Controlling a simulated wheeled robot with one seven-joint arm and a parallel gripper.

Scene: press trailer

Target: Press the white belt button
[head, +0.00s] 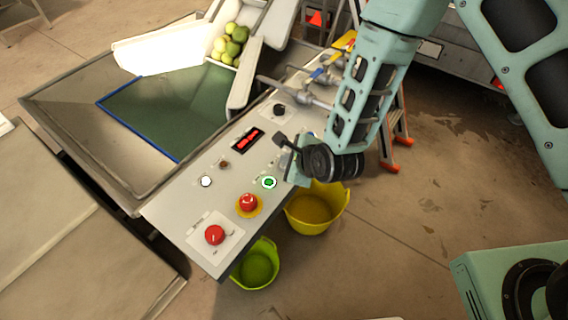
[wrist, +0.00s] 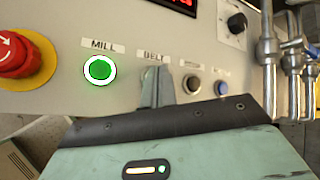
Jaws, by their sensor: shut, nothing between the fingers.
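The control panel (head: 215,205) fills the middle of the head view. In the wrist view the BELT label (wrist: 153,57) sits right of the green MILL button (wrist: 100,70). My gripper (wrist: 160,88) is shut and empty, its tips just below that label, covering the spot where the belt button would be. I cannot tell whether the tips touch the panel. In the head view my gripper (head: 287,160) is just right of the green button (head: 269,182). A white round button or lamp (head: 206,181) shows farther left, its label unreadable.
Right of the tips are a dark button (wrist: 191,84) and a blue one (wrist: 221,88). A red emergency knob (wrist: 20,54) stands out at left. Metal pipes and valves (wrist: 268,60) stand at right. A yellow bucket (head: 318,208) is below the panel edge.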

